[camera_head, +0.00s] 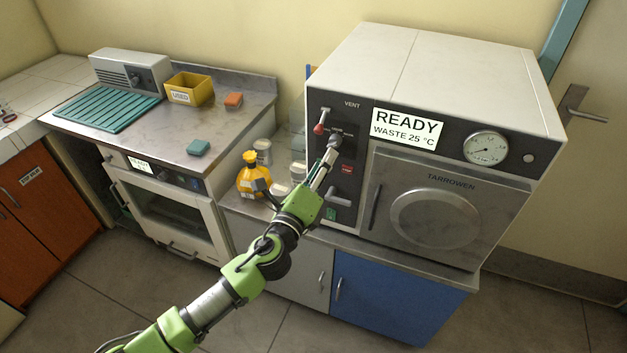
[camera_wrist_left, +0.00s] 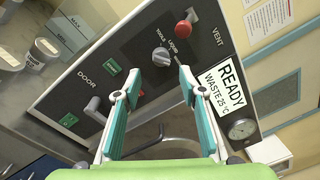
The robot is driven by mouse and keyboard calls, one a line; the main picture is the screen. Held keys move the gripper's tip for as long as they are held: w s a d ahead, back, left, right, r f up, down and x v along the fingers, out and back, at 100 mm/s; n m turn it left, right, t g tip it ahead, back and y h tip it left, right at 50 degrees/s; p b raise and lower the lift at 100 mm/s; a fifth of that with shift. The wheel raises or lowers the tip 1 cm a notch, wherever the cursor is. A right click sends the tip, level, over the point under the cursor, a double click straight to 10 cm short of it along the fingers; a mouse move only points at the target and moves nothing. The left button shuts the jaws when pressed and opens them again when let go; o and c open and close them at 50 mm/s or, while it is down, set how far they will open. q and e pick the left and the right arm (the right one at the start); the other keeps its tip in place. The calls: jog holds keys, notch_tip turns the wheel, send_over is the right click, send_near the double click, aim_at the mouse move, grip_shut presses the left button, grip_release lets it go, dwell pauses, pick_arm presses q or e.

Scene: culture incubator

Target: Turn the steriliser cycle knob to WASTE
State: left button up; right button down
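The steriliser (camera_head: 440,160) stands at the right of the head view, and its display (camera_head: 408,128) reads "READY WASTE 25 °C". Its grey cycle knob (camera_wrist_left: 162,57) shows in the left wrist view on the dark panel, with TOOLS and LIQUID labels beside it. Where the knob points is hard to tell. My left gripper (camera_head: 329,160) is in front of the panel, just below the knob. In the left wrist view its teal-padded fingers (camera_wrist_left: 158,82) are open, with nothing between them, and the knob lies beyond the tips, apart from them. My right gripper is not in view.
A red-knobbed VENT lever (camera_head: 319,128) sits above the cycle knob. A door handle lever (camera_head: 338,198) and a green button (camera_head: 330,214) are lower on the panel. A yellow bottle (camera_head: 252,178) and jars stand left of the steriliser.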

pick_arm(q)
jog(key=v, duration=0.5)
jog(key=shift+s+a, duration=0.15)
jog(key=shift+s, duration=0.2)
